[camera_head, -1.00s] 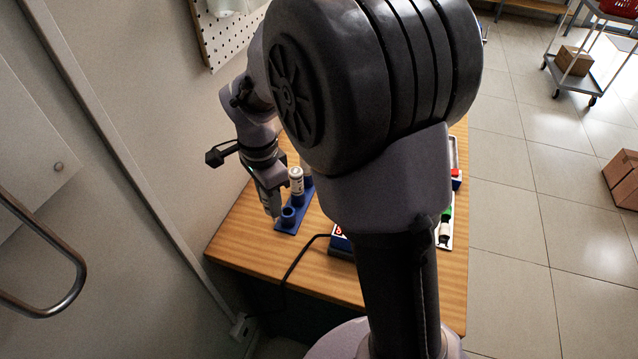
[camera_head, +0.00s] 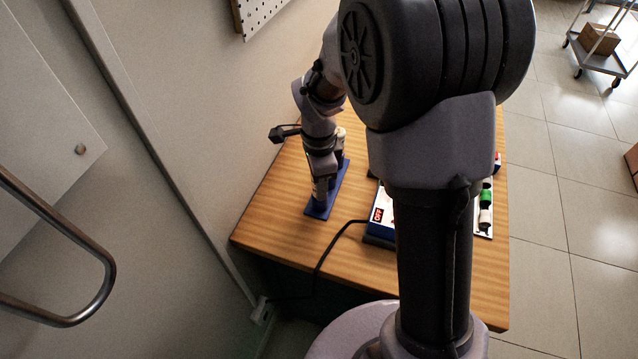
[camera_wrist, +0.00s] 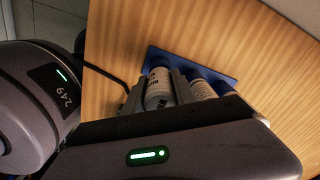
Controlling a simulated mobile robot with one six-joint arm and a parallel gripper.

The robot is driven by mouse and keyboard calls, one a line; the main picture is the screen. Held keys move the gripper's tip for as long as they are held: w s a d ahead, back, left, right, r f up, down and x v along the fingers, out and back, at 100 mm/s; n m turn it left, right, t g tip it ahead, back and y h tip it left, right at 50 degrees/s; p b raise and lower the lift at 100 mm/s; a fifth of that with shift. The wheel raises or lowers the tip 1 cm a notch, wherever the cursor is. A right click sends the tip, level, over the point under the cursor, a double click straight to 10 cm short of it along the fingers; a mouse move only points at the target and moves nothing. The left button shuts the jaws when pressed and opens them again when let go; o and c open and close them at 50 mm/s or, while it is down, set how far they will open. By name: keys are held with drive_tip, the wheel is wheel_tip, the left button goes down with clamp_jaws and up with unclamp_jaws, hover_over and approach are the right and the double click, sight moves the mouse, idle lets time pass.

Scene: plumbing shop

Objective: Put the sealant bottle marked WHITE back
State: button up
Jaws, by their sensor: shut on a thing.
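My gripper (camera_head: 320,185) points down at the near end of the blue rack (camera_head: 321,212), on the left side of the wooden table. It is shut on a white bottle (camera_wrist: 159,92), which stands between its fingers in the wrist view; its dark lettering is too small to read surely. I cannot tell whether this bottle is seated in the holder or just above it. In the head view my gripper hides much of the rack.
A box with a red OFF display (camera_head: 377,214) stands right of the rack, with a black cable (camera_head: 318,265) running off the table's front. The wall is close on the left.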

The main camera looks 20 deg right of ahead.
drive_tip(key=shift+f+b, duration=0.5)
drive_tip(key=shift+b, duration=0.05)
drive_tip(key=o, duration=1)
wheel_tip(320, 180, up, 12)
drive_tip(key=p, duration=0.5)
drive_tip(key=shift+r, duration=0.2)
drive_tip(key=s+a+r+n+t, duration=0.1)
drive_tip(key=s+r+n+t, duration=0.1)
drive_tip(key=s, duration=0.4)
drive_tip(key=s+a+r+n+t+y, duration=0.1)
drive_tip(key=s+r+n+t, duration=0.1)
drive_tip(key=s+r+n, duration=0.3)
drive_tip(key=s+a+r+n+t+y, duration=0.1)
drive_tip(key=s+r+n, duration=0.3)
drive_tip(key=s+n, duration=0.3)
drive_tip(key=shift+s+a+r+t, duration=0.25)
drive_tip(key=shift+s+a+t, duration=0.15)
drive_tip(key=shift+s, duration=0.1)
